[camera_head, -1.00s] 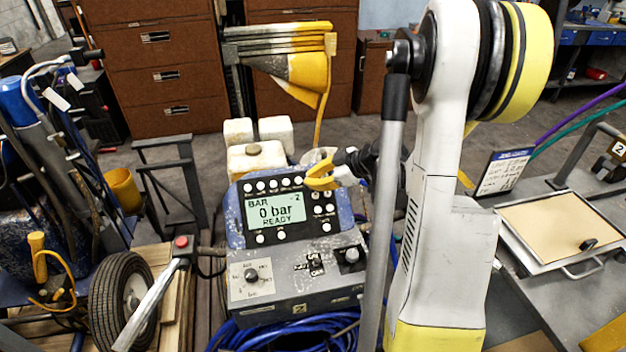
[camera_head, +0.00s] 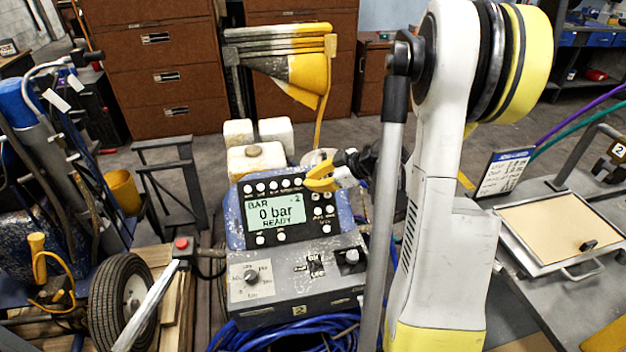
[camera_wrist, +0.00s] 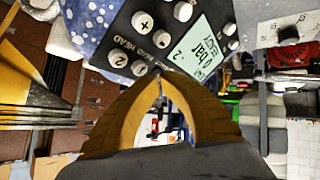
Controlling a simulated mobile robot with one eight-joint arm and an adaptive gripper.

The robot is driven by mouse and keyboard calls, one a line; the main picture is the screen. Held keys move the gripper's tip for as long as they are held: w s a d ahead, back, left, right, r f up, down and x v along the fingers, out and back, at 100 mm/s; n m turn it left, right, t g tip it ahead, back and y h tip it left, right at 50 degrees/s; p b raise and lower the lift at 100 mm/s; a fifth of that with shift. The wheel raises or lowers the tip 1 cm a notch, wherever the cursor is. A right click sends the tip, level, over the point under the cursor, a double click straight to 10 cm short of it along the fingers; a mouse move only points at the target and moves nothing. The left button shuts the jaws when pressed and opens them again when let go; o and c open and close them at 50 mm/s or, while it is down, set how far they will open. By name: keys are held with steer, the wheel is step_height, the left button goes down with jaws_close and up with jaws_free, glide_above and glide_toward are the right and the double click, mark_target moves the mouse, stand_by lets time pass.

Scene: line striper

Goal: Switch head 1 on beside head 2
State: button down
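The striper's control panel (camera_head: 283,203) is a dark face with round white buttons around a lit green display (camera_head: 275,214). The display reads "BAR", "0 bar", "READY", with a dash and a 2 at its upper right. My gripper (camera_head: 308,184) has yellow fingers at the panel's upper right, beside the display. In the wrist view, the fingertips (camera_wrist: 160,76) meet with nothing seen between them. They are close to the buttons and the display (camera_wrist: 196,50). A button (camera_wrist: 138,67) near the tips is marked by "HEAD" lettering. Contact cannot be told.
Below the panel is a grey box (camera_head: 295,285) with a knob, a switch and a second knob. Blue hose (camera_head: 300,335) coils beneath it. White containers (camera_head: 258,160) stand behind. A wheel (camera_head: 122,300) and red-button post are left; a bench with a tray (camera_head: 560,225) is right.

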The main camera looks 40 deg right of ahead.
steer(key=shift+f, duration=0.1)
steer(key=shift+w+d+f+b, duration=0.15)
steer(key=shift+w+f+b, duration=0.1)
steer(key=shift+w+b, duration=0.1)
steer(key=shift+w+d+f+b, duration=0.15)
steer(key=shift+w+f+b, duration=0.05)
steer(key=shift+f+b, duration=0.1)
stand_by(0.9)
steer(key=shift+r, duration=0.1)
steer(key=shift+s+a+r+p, duration=0.3)
steer(key=shift+s+r+p, duration=0.05)
steer(key=shift+s+r, duration=0.2)
stand_by(0.4)
steer(key=shift+s+a+r+p, duration=0.4)
steer(key=shift+s+r+p, duration=0.2)
steer(key=shift+s+r, duration=0.25)
steer(key=shift+s+a+r+p, duration=0.35)
steer(key=shift+s+r+p, duration=0.25)
steer(key=shift+s+r, duration=0.25)
steer(key=shift+w, duration=0.15)
